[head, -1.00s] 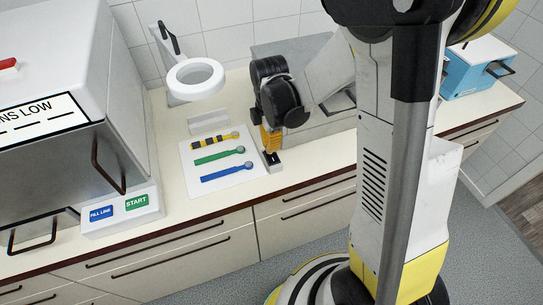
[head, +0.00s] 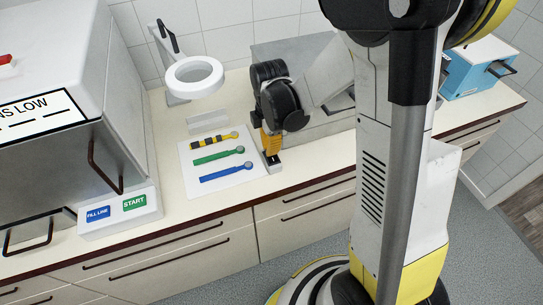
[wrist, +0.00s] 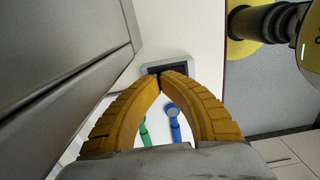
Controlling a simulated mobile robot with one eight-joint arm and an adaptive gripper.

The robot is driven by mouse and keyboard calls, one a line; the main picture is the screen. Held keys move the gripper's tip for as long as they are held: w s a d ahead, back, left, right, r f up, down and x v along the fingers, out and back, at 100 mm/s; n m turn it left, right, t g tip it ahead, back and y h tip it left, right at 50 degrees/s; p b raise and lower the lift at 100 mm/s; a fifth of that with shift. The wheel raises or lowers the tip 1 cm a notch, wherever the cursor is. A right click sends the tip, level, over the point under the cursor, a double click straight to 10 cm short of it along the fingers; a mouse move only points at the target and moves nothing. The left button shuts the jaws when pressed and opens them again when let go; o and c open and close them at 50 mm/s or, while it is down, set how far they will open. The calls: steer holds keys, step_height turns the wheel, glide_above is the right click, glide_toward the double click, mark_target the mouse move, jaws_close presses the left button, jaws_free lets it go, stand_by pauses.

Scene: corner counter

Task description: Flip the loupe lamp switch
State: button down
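The loupe lamp (head: 193,78) is a white ring on a bracket against the tiled wall, at the back of the counter. A small grey block with a dark top (head: 274,167) sits near the counter's front edge, right of the white mat; it looks like a switch box. My gripper (head: 270,153) has yellow fingers and points down at this block. In the wrist view, the fingertips (wrist: 160,77) meet with nothing visible between them, in front of the block's dark recess (wrist: 167,67). The fingers hide part of the recess, and I cannot tell if they touch it.
The white mat (head: 187,178) holds a striped, a green and a blue tool. A grey metal box (head: 318,124) stands close behind my gripper. A large grey machine (head: 50,150) with a START button box (head: 120,212) is at left. A blue box (head: 468,78) is at right.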

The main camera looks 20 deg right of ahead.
steer(key=shift+f, duration=0.3)
steer(key=shift+r+p, duration=2.3)
steer(key=shift+r, duration=1.3)
steer(key=shift+r, duration=0.2)
steer(key=s+r+m+t+b, duration=0.4)
steer(key=s+r+m+t, duration=0.3)
steer(key=m, duration=1.1)
steer(key=s+r, duration=0.4)
steer(key=s, duration=0.1)
steer(key=shift+s+r, duration=0.15)
steer(key=shift+s, duration=0.25)
